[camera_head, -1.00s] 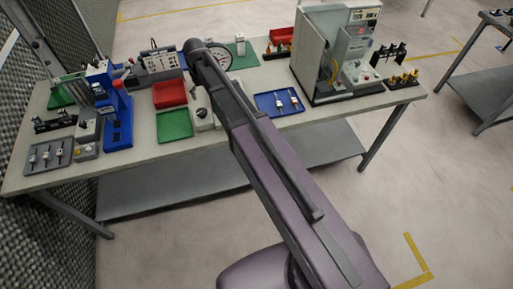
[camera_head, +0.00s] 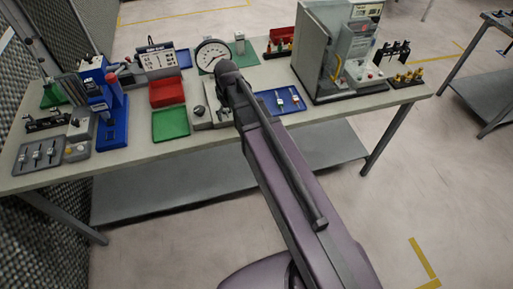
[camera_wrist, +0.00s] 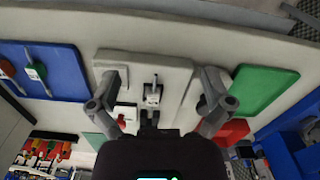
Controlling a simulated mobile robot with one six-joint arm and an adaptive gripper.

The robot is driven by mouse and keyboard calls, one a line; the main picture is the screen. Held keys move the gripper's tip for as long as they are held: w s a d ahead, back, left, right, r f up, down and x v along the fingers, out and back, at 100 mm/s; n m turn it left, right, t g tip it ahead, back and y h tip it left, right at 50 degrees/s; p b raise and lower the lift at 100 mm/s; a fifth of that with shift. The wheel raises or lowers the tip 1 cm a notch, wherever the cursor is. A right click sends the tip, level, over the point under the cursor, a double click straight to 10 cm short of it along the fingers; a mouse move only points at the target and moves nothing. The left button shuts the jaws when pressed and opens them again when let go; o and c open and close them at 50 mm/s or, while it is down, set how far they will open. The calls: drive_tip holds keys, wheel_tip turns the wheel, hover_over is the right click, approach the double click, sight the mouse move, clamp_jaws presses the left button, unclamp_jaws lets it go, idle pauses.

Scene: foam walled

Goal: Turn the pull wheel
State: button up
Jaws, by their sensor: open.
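My gripper (camera_wrist: 160,80) is open in the wrist view, its two fingers spread to either side of a small metal fixture (camera_wrist: 152,95) on a pale grey plate (camera_wrist: 172,68). Nothing is held between the fingers. In the head view my arm's end hides the gripper and part of this grey unit. A grey block with a round dark knob (camera_head: 199,110) stands on the bench just left of my arm. A white round dial (camera_head: 211,55) stands behind it. I cannot tell for certain which part is the pull wheel.
On the bench (camera_head: 140,153), a green tray (camera_head: 170,123) and red bin (camera_head: 166,92) lie left of the block. A blue tray (camera_head: 279,101) with small parts lies right. A tall grey machine (camera_head: 320,60) stands further right, a blue press (camera_head: 112,115) at left.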

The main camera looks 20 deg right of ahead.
drive_tip(key=s+d+f+m+b, duration=0.2)
drive_tip(key=s+d+f+b, duration=0.4)
drive_tip(key=s, duration=0.5)
drive_tip(key=shift+f, duration=0.25)
drive_tip(key=shift+w+d, duration=0.1)
idle(2.7)
